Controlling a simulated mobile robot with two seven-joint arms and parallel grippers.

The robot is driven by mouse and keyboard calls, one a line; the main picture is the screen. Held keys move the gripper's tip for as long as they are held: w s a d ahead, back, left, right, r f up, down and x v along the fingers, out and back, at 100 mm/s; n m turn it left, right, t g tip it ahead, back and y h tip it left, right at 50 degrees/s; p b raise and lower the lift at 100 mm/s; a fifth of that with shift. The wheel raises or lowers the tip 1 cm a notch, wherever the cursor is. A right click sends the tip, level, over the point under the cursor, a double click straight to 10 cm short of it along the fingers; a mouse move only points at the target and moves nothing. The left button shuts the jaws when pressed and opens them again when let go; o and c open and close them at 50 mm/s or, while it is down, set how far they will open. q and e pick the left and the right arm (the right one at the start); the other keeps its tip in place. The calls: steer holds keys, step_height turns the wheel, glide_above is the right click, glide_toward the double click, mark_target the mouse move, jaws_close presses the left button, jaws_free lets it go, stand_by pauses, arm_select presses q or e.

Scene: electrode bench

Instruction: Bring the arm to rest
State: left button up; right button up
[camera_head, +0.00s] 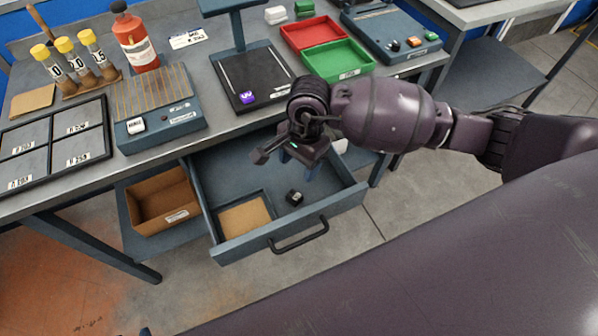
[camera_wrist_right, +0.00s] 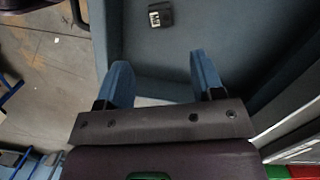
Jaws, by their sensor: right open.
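My right arm comes in from the right in the head view, and its gripper (camera_head: 298,160) hangs over the open drawer. In the right wrist view the gripper (camera_wrist_right: 162,82) shows two blue fingers spread apart with nothing between them. A small dark block (camera_head: 294,197) lies on the drawer floor, apart from the fingers; it also shows in the right wrist view (camera_wrist_right: 160,14). The drawer (camera_head: 233,172) is pulled out below the bench. My left gripper is in neither view.
The bench (camera_head: 222,122) holds an electrode rack (camera_head: 160,100), a dark stand (camera_head: 250,75), a red tray (camera_head: 310,32), a green tray (camera_head: 338,60) and a bottle (camera_head: 137,45). A cardboard box (camera_head: 160,203) sits left of the drawer. Open floor lies in front.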

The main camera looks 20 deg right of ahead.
steer(key=shift+r, duration=0.3)
stand_by(0.5)
